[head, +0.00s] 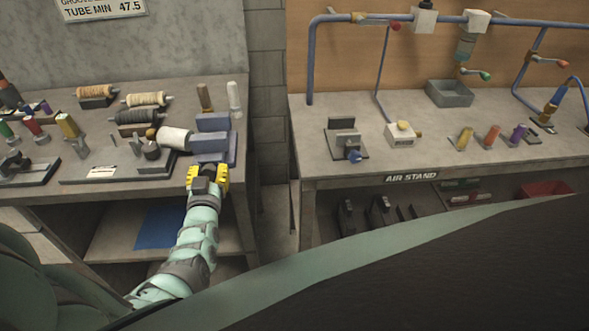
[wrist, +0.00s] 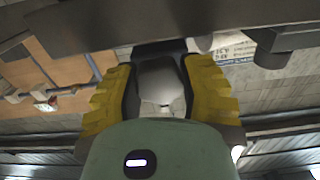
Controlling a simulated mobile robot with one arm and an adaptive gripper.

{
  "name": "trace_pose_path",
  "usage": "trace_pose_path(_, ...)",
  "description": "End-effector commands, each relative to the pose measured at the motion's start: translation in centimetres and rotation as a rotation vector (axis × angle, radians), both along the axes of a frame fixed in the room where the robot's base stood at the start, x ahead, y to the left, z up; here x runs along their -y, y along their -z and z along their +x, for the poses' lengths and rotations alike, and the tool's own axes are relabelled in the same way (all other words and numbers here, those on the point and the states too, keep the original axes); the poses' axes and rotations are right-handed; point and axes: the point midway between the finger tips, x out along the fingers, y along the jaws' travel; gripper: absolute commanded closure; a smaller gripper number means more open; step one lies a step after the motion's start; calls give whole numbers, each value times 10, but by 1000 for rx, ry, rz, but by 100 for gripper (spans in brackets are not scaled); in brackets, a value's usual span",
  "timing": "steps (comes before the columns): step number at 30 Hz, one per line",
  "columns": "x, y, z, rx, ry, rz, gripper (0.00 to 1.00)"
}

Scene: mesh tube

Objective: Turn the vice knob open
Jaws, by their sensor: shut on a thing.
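The blue-grey vice (head: 212,143) stands at the right front edge of the left bench in the head view. My gripper (head: 207,177) with yellow fingers is at the front of the vice, just off the bench edge. In the wrist view my gripper (wrist: 161,95) is shut on a pale grey rounded knob (wrist: 161,82) between its two yellow finger pads. In the head view the knob is hidden by my gripper. How far the vice jaws stand apart is hard to tell.
A white cylinder (head: 174,138) lies left of the vice. Wound spools (head: 146,99) and small coloured-handled tools (head: 68,126) are further left. Two upright handles (head: 234,98) stand behind the vice. A gap separates this bench from the air stand bench (head: 300,140) at right.

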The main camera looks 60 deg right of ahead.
Motion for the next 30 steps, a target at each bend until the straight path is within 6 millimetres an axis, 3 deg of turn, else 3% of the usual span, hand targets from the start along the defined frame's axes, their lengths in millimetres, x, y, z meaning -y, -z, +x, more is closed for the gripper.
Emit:
trace_pose_path(15,8,18,-13,-79,34,-29,95)
trace_pose_path(30,1,8,-1,-151,2,-123,95)
